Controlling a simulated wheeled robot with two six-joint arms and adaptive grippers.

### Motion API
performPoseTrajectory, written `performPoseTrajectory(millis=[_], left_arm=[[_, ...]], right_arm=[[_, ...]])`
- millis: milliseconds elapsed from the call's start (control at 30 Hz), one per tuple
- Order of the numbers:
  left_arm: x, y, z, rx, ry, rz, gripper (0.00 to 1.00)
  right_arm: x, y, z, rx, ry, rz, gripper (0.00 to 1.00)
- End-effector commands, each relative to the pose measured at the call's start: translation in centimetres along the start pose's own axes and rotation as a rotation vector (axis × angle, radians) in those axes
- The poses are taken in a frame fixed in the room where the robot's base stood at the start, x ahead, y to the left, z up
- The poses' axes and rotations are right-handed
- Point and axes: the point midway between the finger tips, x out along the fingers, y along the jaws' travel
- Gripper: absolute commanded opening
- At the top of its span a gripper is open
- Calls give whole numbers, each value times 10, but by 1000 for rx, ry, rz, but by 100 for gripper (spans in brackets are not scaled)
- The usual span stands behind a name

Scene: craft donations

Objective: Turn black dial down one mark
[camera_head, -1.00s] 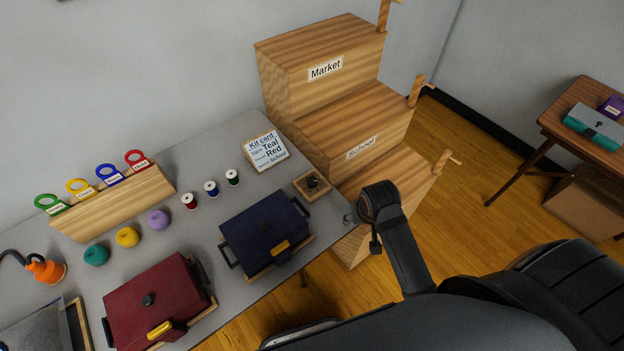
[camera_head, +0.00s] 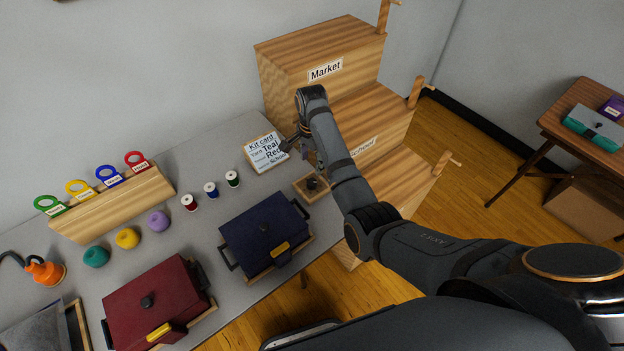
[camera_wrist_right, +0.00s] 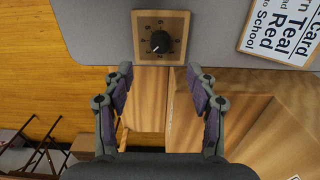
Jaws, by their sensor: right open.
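The black dial (camera_head: 312,185) sits on a square wooden base (camera_head: 326,192) at the table's right edge, beside the wooden steps. In the right wrist view the dial (camera_wrist_right: 160,41) is upper centre, its white pointer aimed to the lower left. My right gripper (camera_head: 303,155) is above and behind the dial in the head view. In the right wrist view its fingers (camera_wrist_right: 160,74) are open and empty, spread below the dial's base in the picture and apart from it. My left gripper is not in view.
The kit card (camera_head: 265,152) lies just left of the right gripper. The wooden steps (camera_head: 320,45) rise close behind and to the right. A dark blue box (camera_head: 262,228) stands left of the dial. Several spools, yarn balls and a red box (camera_head: 150,300) fill the table's left.

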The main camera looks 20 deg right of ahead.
Motion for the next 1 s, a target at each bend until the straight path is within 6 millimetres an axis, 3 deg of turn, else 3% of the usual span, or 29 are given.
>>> performPoseTrajectory(millis=[300,500,867,1000], left_arm=[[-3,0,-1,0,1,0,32],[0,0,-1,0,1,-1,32],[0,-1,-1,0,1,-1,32],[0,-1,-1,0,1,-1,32]], right_arm=[[63,1,0,-2,-1,3,58],[93,1,0,-2,0,1,58],[100,1,0,-2,0,-2,58],[100,1,0,-2,0,-2,40]])
